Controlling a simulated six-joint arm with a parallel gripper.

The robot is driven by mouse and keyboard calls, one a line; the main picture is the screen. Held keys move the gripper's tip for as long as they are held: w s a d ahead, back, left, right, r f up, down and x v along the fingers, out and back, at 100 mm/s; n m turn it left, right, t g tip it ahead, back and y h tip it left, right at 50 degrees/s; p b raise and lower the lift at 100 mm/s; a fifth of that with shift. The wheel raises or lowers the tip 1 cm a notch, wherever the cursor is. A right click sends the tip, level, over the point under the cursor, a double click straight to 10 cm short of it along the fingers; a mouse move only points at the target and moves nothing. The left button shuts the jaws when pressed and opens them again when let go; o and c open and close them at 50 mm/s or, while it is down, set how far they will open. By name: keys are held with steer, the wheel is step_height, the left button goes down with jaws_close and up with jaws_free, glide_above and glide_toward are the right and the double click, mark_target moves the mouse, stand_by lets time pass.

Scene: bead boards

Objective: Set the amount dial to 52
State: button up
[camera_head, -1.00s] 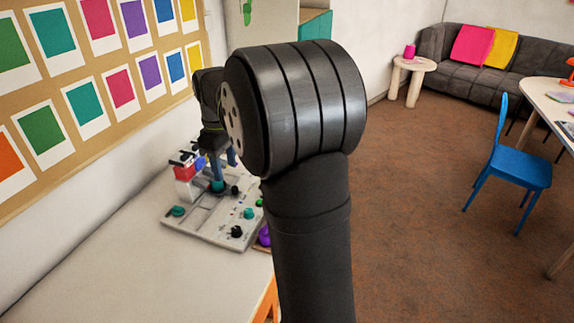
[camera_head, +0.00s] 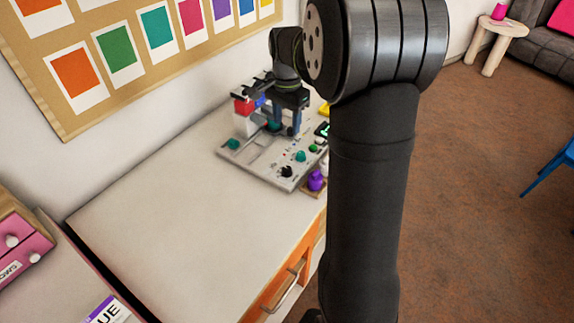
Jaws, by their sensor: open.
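A light grey panel (camera_head: 257,163) with several knobs and buttons lies on the worktop in the middle of the view. A black knob (camera_head: 287,171) sits near its front edge, and teal knobs (camera_head: 301,156) sit beside it and at its left corner. I cannot read any dial numbers, and cannot tell which knob is the amount dial. My gripper (camera_head: 284,128) is over the rear part of the panel, fingers pointing down, open. What lies between its fingers is too small to tell. My arm hides the area right of the panel.
A red and white block-like part (camera_head: 244,116) stands at the panel's back left. A purple knob-like object (camera_head: 316,181) is at its right edge. The pale worktop (camera_head: 170,240) is clear on the left. A pink drawer box (camera_head: 20,250) stands at far left.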

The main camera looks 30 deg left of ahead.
steer(key=m, duration=0.1)
glide_toward(287, 168)
step_height(287, 168, down, 9)
steer(key=shift+r, duration=0.2)
stand_by(0.4)
steer(key=c, duration=1)
